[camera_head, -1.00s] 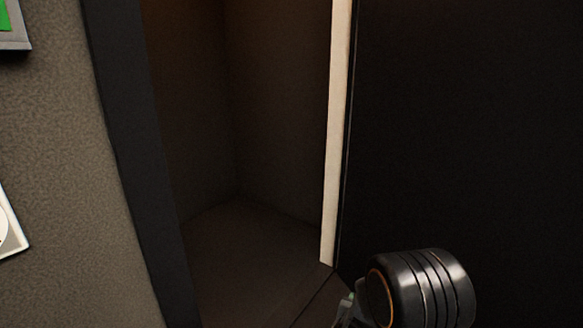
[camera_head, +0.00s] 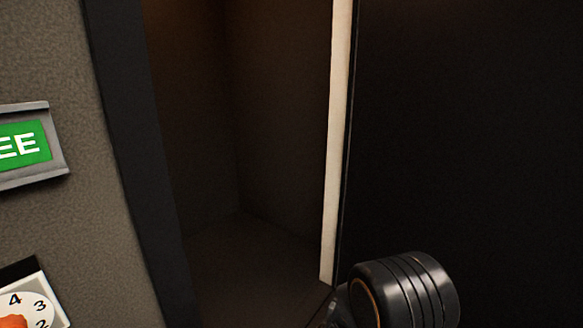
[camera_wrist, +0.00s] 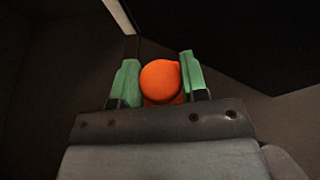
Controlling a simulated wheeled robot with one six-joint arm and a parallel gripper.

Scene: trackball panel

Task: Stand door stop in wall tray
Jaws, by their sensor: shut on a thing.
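In the wrist view, an orange, round-ended thing (camera_wrist: 160,80), seemingly the door stop, sits between the two green fingers of my gripper (camera_wrist: 158,78). The fingers press on it from left and right. Its far end is hidden. In the head view, only a dark bit of my gripper shows at the bottom, beside my black ringed wrist, and the orange thing is not visible there. I cannot make out the wall tray in either view.
A dark recess (camera_head: 230,170) opens between a black frame (camera_head: 130,170) and a large black panel (camera_head: 470,130) with a pale edge (camera_head: 336,150). On the left wall are a green sign (camera_head: 25,146) and a numbered dial (camera_head: 30,305) with an orange knob.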

